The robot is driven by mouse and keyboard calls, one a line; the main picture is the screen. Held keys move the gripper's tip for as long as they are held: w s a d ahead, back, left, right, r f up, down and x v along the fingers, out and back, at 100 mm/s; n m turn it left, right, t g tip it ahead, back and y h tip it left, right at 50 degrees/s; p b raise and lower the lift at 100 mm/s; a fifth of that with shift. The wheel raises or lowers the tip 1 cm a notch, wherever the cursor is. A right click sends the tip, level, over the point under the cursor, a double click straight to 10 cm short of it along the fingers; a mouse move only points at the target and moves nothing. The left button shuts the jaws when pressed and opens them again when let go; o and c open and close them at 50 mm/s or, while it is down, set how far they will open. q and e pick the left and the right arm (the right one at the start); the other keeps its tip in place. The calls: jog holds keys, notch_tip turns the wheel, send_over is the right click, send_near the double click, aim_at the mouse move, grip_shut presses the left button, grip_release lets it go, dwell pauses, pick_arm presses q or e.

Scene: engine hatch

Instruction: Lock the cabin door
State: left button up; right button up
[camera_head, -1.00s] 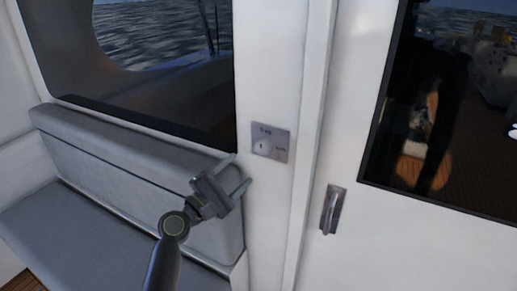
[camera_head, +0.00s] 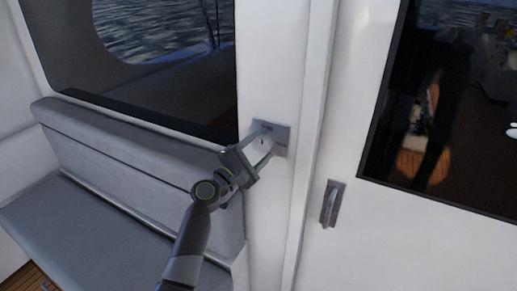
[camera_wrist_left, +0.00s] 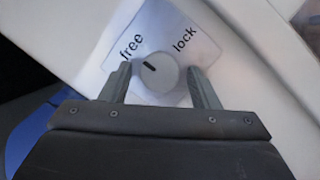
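The lock plate (camera_head: 283,147) is a small grey metal square on the white post beside the cabin door (camera_head: 345,130). In the left wrist view its round knob (camera_wrist_left: 155,74) has a dark mark pointing toward the word "free"; "lock" is printed to the right. My left gripper (camera_head: 263,145) is at the plate, its fingers open on either side of the knob. In the left wrist view the left gripper (camera_wrist_left: 160,85) shows gaps between the knob and both fingers. My right gripper is not in view.
A recessed door handle (camera_head: 332,204) is on the door, below and right of the plate. A grey cushioned bench (camera_head: 120,150) stands at the left under a dark window (camera_head: 150,75). A dark glass pane (camera_head: 450,120) fills the door's upper part.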

pick_arm(q)
jog(key=c, duration=0.7)
jog(key=shift+c, duration=0.4)
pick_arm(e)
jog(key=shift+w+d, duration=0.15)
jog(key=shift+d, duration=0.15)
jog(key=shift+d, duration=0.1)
